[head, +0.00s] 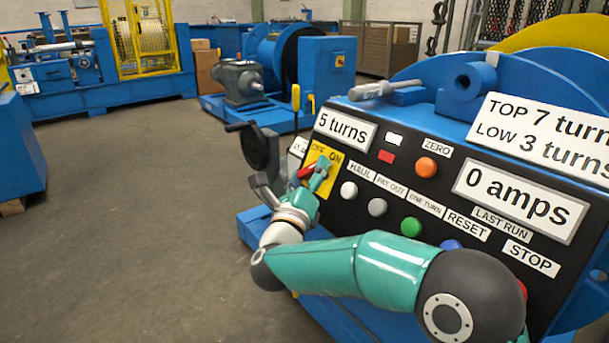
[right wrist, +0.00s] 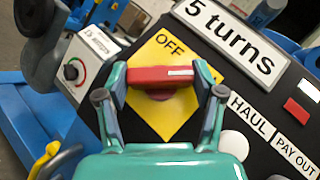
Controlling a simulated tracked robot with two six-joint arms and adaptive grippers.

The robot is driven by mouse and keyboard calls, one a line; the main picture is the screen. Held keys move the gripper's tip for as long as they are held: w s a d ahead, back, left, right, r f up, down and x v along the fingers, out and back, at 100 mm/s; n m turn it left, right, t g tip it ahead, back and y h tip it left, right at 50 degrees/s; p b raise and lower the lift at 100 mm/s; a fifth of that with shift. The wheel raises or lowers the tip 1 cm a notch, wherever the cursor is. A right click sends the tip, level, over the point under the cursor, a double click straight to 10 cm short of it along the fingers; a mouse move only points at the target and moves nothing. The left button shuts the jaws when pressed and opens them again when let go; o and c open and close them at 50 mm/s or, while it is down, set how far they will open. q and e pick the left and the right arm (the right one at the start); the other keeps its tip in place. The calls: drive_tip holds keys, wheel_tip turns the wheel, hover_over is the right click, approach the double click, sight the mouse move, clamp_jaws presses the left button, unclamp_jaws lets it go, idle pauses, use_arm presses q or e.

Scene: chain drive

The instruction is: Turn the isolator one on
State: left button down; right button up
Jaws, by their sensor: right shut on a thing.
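The isolator is a red handle (head: 307,171) on a yellow plate (head: 328,160) marked OFF and ON, at the left end of the black panel. My right gripper (head: 318,173) is shut on the handle. In the right wrist view, the fingers grip both ends of the red handle (right wrist: 160,75), which lies level across that picture. A white mark shows near its right end. My left gripper is not in view.
The black panel (head: 440,178) also holds several round buttons, such as the orange one (head: 425,167) and the green one (head: 411,227). Displays read "5 turns" (head: 346,131) and "0 amps" (head: 518,198). A dark hand crank (head: 262,150) stands left of the panel. Open floor lies farther left.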

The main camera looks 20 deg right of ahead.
drive_tip(key=shift+d+f, duration=0.15)
drive_tip(key=shift+f, duration=0.05)
drive_tip(key=o, duration=1)
drive_tip(key=shift+o, duration=0.7)
drive_tip(key=shift+r, duration=0.15)
drive_tip(key=v, duration=1.2)
drive_tip(key=shift+f, duration=0.2)
